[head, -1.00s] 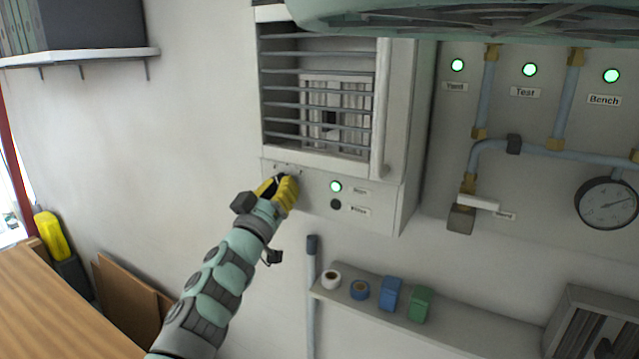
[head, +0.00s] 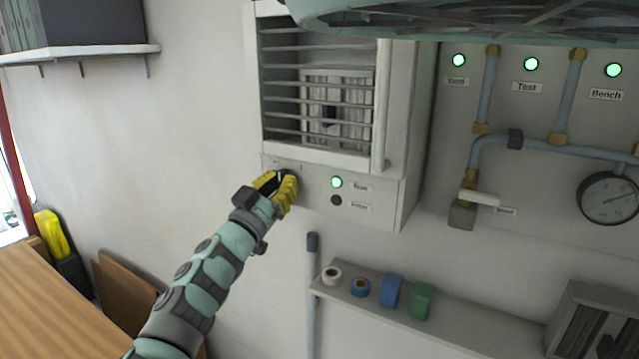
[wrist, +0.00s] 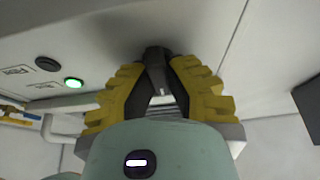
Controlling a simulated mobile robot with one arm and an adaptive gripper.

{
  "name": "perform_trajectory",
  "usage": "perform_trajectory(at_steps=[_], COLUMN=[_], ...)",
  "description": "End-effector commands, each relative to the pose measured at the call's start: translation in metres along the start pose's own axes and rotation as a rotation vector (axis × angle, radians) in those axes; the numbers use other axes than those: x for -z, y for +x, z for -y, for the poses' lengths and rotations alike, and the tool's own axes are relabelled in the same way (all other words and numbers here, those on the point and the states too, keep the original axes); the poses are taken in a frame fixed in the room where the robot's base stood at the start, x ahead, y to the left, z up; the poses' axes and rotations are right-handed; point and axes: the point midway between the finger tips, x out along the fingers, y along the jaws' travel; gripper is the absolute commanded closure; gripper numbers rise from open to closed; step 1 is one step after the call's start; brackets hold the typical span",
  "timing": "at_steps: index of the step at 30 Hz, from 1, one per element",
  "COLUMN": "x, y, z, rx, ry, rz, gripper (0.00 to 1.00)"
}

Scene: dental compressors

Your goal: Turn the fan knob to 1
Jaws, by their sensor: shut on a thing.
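The dark fan knob (wrist: 156,58) sits on the lower front panel (head: 316,208) of a grey wall unit. In the wrist view it stands between the two yellow fingers of my gripper (wrist: 157,82), which is shut on it. In the head view my gripper (head: 278,190) is at the left part of that panel and its fingers hide most of the knob. Faint marks show on the panel just above the knob, but the setting it points to cannot be read.
A lit green lamp (head: 336,182) and a dark button (head: 336,200) are right of my gripper. A barred vent (head: 318,90) is above. A shelf (head: 440,318) with tape rolls and coloured boxes is below right. A pipe panel with a gauge (head: 608,198) is at right.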

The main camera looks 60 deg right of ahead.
Motion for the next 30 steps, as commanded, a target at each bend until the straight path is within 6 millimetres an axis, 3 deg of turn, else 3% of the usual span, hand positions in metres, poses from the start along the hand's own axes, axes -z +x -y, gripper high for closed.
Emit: perform_trajectory(at_steps=[2, 3, 11, 22, 30], x=[0.000, 0.000, 0.000, -0.001, -0.002], y=[0.001, 0.001, 0.000, -0.005, -0.045], z=[0.000, 0.000, -0.001, 0.001, 0.002], rx=[0.000, 0.000, -0.001, 0.001, 0.005], ry=[-0.001, -0.001, -0.002, -0.001, -0.002], rz=[0.000, 0.000, 0.000, 0.002, 0.005], gripper=[1.00, 0.84, 0.58, 0.56, 0.56])
